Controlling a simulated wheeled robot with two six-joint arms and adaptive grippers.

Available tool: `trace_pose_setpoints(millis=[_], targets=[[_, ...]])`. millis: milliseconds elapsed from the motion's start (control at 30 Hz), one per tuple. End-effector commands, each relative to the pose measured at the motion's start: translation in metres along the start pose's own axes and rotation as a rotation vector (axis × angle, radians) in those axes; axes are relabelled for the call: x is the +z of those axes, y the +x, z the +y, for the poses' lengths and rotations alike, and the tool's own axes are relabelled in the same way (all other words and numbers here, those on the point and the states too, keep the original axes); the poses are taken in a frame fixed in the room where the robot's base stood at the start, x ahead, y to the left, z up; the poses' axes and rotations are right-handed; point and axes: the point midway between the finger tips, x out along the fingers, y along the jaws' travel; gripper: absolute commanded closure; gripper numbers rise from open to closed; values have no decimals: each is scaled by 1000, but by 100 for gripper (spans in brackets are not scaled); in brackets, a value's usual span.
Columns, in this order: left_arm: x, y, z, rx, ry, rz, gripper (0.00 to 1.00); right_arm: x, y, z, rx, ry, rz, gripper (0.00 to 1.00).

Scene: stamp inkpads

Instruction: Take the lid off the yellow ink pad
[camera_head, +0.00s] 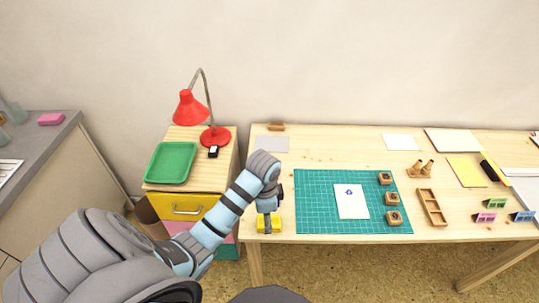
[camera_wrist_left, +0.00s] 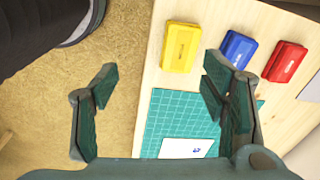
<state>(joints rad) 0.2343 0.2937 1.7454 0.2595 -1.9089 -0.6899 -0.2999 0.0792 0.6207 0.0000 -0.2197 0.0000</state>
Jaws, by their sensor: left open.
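The yellow ink pad (camera_head: 275,226) sits near the front left edge of the wooden table, partly covered by my left gripper (camera_head: 269,207) in the head view. In the left wrist view the yellow ink pad (camera_wrist_left: 181,47) looks closed, with its lid on and small dark lettering on top. My left gripper (camera_wrist_left: 160,78) is open and empty there, its fingers spread wide. The pad lies beyond the fingertips, toward the right finger, not between them. My right gripper is not in view.
A blue pad (camera_wrist_left: 238,49) and a red pad (camera_wrist_left: 286,62) stand beside the yellow one, hidden by my arm in the head view. A green cutting mat (camera_head: 315,220) with a white card (camera_head: 351,203) and wooden stamps (camera_head: 392,198) lies to the right. A red lamp (camera_head: 190,107) stands left.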

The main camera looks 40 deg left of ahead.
Motion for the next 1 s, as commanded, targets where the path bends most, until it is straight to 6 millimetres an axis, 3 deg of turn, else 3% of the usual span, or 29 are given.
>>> trace_pose_setpoints(millis=[33, 133, 233, 333, 500, 900, 1000], targets=[[-7, -10, -16, 16, 40, -5, 33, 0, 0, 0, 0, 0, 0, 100], [-16, -29, -38, 57, 118, -13, 33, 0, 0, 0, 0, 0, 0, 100], [-19, -27, -46, 79, 157, -13, 33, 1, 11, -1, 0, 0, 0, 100], [-18, -2, -44, 84, 162, -15, 33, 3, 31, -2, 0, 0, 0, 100], [-18, 39, -41, 83, 161, -14, 33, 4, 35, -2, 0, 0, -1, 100], [-16, 104, -36, 79, 161, -14, 33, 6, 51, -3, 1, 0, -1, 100], [-16, 107, -35, 78, 161, -14, 33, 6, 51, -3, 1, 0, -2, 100]])
